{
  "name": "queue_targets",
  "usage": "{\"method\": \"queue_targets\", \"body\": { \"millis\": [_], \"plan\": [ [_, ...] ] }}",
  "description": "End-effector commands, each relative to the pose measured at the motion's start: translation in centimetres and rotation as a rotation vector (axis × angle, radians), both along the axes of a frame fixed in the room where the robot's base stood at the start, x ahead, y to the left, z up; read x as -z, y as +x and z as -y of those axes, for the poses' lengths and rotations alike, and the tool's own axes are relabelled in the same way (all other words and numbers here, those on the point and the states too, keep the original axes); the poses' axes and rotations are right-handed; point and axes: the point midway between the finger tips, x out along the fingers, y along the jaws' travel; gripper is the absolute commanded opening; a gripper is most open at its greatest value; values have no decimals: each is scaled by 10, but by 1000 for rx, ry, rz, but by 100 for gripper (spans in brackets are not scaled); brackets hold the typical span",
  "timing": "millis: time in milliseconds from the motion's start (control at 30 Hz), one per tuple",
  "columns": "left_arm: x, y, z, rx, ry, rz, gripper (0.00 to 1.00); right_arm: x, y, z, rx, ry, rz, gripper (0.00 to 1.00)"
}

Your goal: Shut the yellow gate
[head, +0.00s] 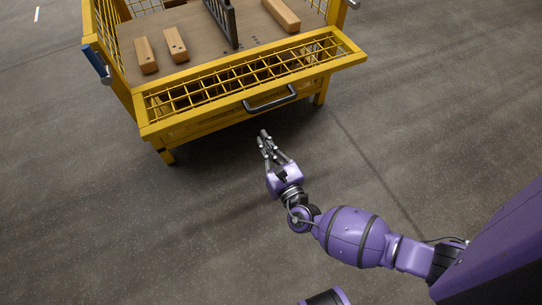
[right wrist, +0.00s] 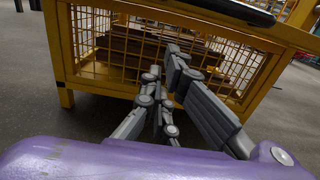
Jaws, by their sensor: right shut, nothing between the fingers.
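The yellow gate (head: 200,113) is a mesh panel on the near side of a yellow crate-like stand. It is folded down towards me and lies nearly flat, so it stands open. A dark bar handle (head: 270,103) sits on its near edge; the handle also shows at the top of the right wrist view (right wrist: 240,10). My right gripper (head: 264,136) is shut and empty, below and just in front of the handle, apart from it in the head view. In the right wrist view its fingers (right wrist: 172,75) point at the stand's lower mesh. My left gripper is not in view.
The stand's deck (head: 200,62) holds a few wooden blocks (head: 146,54) and a dark upright rack (head: 222,20). A blue latch-like part (head: 96,60) sits on the left post. Planks lie behind the lower mesh. The grey floor around is clear.

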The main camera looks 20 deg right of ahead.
Motion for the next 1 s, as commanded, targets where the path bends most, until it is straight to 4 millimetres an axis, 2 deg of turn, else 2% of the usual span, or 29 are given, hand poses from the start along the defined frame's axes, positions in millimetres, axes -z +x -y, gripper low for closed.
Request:
{"method": "queue_targets", "body": {
  "millis": [33, 100, 200, 333, 800, 1000],
  "plan": [
    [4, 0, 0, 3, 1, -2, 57, 1, 11, -1, 1, 1, 1, 0],
    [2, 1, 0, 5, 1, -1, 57, -5, 19, -1, 0, 2, 1, 0],
    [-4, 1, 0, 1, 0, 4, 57, -23, 21, -1, 0, 2, 1, 0],
    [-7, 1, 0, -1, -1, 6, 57, -35, 24, -1, 1, 2, 1, 0],
    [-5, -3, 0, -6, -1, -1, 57, -39, 25, -1, 0, 1, -2, 0],
    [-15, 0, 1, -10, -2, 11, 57, -46, 25, -1, 0, 2, -14, 0]
  ]
}}
